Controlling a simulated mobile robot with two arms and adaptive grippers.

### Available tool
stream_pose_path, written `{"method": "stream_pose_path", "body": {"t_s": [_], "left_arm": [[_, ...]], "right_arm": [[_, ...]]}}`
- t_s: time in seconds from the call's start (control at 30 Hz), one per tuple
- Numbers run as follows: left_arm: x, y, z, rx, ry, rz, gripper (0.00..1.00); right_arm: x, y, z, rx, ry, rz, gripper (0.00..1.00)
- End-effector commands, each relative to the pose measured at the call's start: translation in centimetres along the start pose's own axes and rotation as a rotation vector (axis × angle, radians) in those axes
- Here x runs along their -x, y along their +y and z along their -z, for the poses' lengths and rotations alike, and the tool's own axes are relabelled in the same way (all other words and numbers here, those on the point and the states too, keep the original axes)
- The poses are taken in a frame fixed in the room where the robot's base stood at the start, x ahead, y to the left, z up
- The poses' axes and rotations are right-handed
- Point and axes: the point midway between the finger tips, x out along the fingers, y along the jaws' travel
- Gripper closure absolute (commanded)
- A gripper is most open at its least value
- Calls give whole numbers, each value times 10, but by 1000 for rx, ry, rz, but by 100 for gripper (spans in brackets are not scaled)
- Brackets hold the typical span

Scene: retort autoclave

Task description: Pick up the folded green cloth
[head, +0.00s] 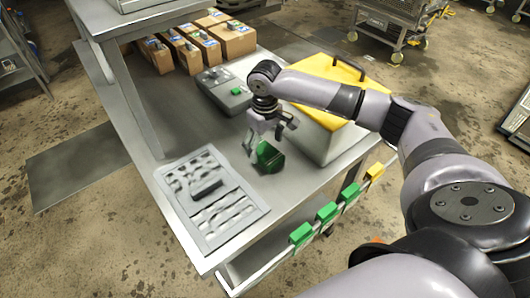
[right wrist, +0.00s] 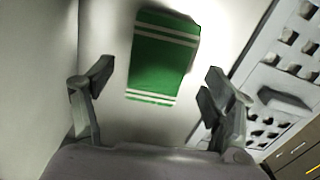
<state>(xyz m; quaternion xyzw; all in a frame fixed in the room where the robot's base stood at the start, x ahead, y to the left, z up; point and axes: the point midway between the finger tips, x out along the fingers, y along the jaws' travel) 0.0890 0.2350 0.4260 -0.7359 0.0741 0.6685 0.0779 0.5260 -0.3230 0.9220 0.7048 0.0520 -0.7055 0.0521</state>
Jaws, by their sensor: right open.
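The folded green cloth (head: 269,157) lies on the grey table, right below my right gripper. In the right wrist view the cloth (right wrist: 162,58) is a green rectangle with white stripes near both ends. My right gripper (head: 264,136) is open and points down just above it. In the right wrist view the gripper's fingers (right wrist: 158,84) stand wide apart, with the cloth ahead of and between them, and nothing is held. A gap between the fingers and the cloth seems to remain. My left gripper is not in view.
A grey perforated tray (head: 250,214) lies left of the cloth. A white box with a yellow lid (head: 318,68) stands close on the right. Behind are a grey device (head: 213,78) and cardboard boxes (head: 236,40). Green clips (head: 327,212) sit on the front rail.

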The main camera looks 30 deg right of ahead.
Motion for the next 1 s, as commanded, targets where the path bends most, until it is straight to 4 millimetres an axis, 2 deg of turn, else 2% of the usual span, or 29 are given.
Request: {"method": "stream_pose_path", "body": {"t_s": [0.2,0.47,1.0], "left_arm": [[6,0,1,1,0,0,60],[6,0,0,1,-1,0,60],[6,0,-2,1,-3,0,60]], "right_arm": [[-26,2,1,1,-1,-1,22],[-30,2,1,1,1,-1,22],[-29,2,2,1,1,-1,58]]}}
